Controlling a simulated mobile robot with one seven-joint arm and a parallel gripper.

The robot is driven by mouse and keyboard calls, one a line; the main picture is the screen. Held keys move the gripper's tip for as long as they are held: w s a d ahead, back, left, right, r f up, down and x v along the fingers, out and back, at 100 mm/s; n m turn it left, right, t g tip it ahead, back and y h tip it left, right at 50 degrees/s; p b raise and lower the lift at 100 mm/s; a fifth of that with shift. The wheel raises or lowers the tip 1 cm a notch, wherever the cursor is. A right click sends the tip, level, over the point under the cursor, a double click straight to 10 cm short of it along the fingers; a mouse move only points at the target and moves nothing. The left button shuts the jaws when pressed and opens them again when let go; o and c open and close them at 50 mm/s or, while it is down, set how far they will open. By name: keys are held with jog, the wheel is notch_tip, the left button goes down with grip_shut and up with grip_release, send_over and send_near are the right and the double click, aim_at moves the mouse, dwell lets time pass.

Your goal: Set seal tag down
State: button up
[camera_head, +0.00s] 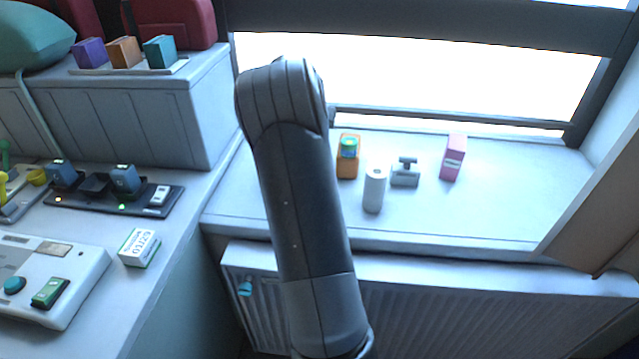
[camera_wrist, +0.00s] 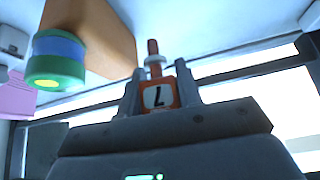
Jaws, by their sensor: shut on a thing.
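The seal tag (camera_wrist: 158,98) is a small red-orange piece with a white face marked with a black "L" and a stem with a pale collar. It shows only in the wrist view. My gripper (camera_wrist: 160,92) is shut on it, one finger on each side. In the head view my own arm hides the gripper and the tag. What lies directly under the tag cannot be told.
On the windowsill (camera_head: 490,215) are an orange holder (camera_head: 347,172) with a green-and-blue roll (camera_wrist: 58,60), a white cylinder (camera_head: 374,190), a grey handled block (camera_head: 405,176) and a pink box (camera_head: 453,158). The sill's right part is clear. A radiator (camera_head: 450,310) stands below.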

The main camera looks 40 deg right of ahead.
jog(key=s+a+n, duration=0.1)
jog(key=s+a, duration=0.4)
jog(key=s, duration=0.2)
jog(key=shift+y, duration=0.3)
jog(key=f, duration=0.6)
jog(key=shift+s+a+f, duration=0.2)
jog(key=shift+s+f, duration=0.1)
jog(key=shift+f, duration=2)
jog(key=o, duration=0.9)
jog(key=shift+f, duration=0.15)
jog(key=shift+o, duration=0.2)
